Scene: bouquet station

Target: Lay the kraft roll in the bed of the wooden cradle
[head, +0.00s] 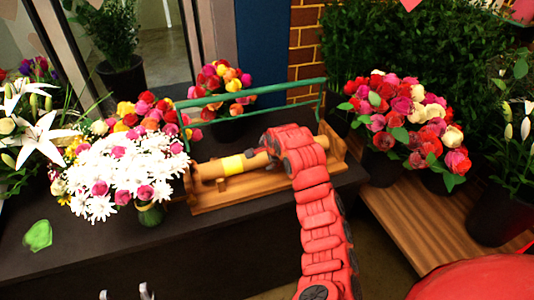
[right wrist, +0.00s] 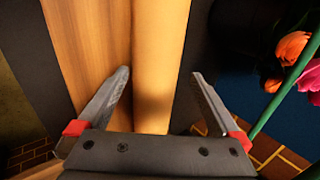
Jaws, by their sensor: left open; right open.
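The kraft roll (head: 212,170) is a tan cylinder with a yellow band. It lies lengthwise along the wooden cradle (head: 215,203), between its end pieces, on the dark counter. Part of the roll is hidden behind my right arm, and I cannot tell how its underside meets the bed. My right gripper (right wrist: 161,75) is open, with one finger on each side of the roll (right wrist: 158,45) in the right wrist view. The cradle's wooden board (right wrist: 85,50) is left of the roll there. My left gripper (head: 126,293) is open and empty at the bottom edge, far from the cradle.
A green bar frame (head: 262,89) spans above the cradle. A white daisy bouquet (head: 105,175) stands close to its left, and a rose bunch (head: 222,80) behind. A green leaf-like piece (head: 38,235) lies at the counter's left. The front counter is mostly clear.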

